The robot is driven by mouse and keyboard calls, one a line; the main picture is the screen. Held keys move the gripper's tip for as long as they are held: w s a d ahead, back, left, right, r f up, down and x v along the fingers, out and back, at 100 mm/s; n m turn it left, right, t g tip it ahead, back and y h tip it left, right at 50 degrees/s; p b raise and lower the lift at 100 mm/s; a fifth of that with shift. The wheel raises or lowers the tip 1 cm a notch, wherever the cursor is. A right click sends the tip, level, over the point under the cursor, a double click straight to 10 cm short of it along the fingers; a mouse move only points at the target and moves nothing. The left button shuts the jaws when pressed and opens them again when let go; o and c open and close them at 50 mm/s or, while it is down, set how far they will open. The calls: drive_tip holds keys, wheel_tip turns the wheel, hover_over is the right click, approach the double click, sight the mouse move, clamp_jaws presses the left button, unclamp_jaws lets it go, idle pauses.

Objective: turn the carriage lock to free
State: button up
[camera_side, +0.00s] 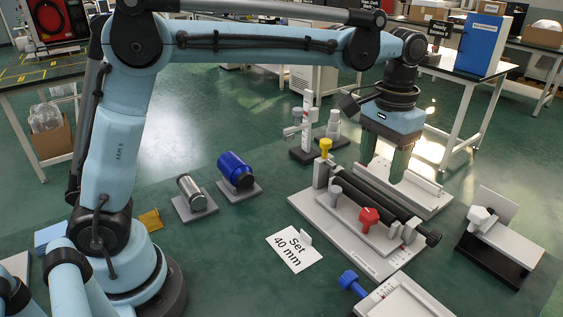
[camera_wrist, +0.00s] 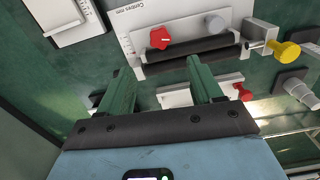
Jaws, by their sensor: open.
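A yellow knob (camera_side: 326,146) is at the far left end. I cannot tell by any readable label which is the carriage lock. The wrist view shows the red knob (camera_wrist: 159,38), grey knob (camera_wrist: 216,24) and yellow knob (camera_wrist: 286,53). My gripper (camera_side: 386,168) points down behind the rod, open and empty, apart from the knobs; its green fingers (camera_wrist: 162,72) are spread.
A "Set 40 mm" card (camera_side: 294,250) lies in front of the fixture. A blue cylinder (camera_side: 236,170) and a metal cylinder (camera_side: 191,190) rest on grey plates to the left. A white-handled device (camera_side: 485,218) stands right, and a blue-knobbed one (camera_side: 352,282) sits in front.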

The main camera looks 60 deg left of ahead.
sight(370, 213)
wheel_tip(370, 213, down, 12)
drive_tip(key=shift+r, duration=0.15)
idle(0.3)
drive_tip(key=c, duration=1.1)
drive_tip(key=shift+o, duration=0.2)
drive_tip(key=shift+n, duration=1.6)
drive_tip(key=o, duration=1.1)
drive_tip(key=shift+c, duration=0.2)
drive_tip(key=shift+r, duration=0.1)
wheel_tip(370, 213, up, 12)
